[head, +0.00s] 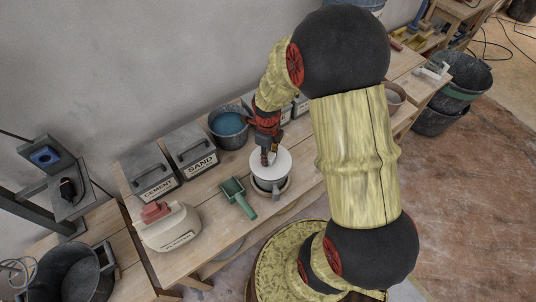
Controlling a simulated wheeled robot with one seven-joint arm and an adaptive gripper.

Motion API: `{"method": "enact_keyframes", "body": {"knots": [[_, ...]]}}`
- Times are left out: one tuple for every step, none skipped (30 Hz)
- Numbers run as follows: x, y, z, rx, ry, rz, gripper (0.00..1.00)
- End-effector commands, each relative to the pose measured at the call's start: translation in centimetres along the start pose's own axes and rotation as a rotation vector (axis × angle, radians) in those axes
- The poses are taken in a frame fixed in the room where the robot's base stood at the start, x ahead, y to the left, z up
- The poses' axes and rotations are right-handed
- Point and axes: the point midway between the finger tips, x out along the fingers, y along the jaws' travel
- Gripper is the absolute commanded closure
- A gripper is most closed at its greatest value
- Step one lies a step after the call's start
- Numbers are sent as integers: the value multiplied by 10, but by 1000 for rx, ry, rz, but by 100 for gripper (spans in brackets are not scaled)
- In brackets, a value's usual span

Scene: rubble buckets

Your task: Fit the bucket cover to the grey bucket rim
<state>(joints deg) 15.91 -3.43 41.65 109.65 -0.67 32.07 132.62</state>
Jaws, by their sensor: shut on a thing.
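The bucket cover (258,168) is a round white disc. It lies at the top of the grey bucket (271,186) on the wooden bench, roughly level over the opening. Only part of the bucket's side shows below the disc. I cannot tell from this view whether the cover touches the rim all round. My gripper (267,160) points down onto the cover near its far edge and is shut on it. The exact grip point is small and partly hidden by the fingers.
A green scoop (238,197) lies just left of the bucket. A cement box (149,173), a sand box (190,150) and a bucket of blue content (229,126) stand behind. A white jug with a red cap (168,228) is at the front left.

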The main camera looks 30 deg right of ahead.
Motion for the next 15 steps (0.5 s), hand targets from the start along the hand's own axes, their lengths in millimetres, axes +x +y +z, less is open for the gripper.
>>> {"method": "enact_keyframes", "body": {"knots": [[-1,0,0,0,0,0,95],[-1,0,0,0,0,0,95],[0,0,0,0,0,0,95],[0,0,0,0,0,0,95],[1,0,0,0,0,0,95],[1,0,0,0,0,0,95],[2,0,0,0,0,0,95],[3,0,0,0,0,0,95],[4,0,0,0,0,0,95],[5,0,0,0,0,0,95],[6,0,0,0,0,0,95],[8,0,0,0,0,0,95],[9,0,0,0,0,0,95],[10,0,0,0,0,0,95],[11,0,0,0,0,0,95]]}}
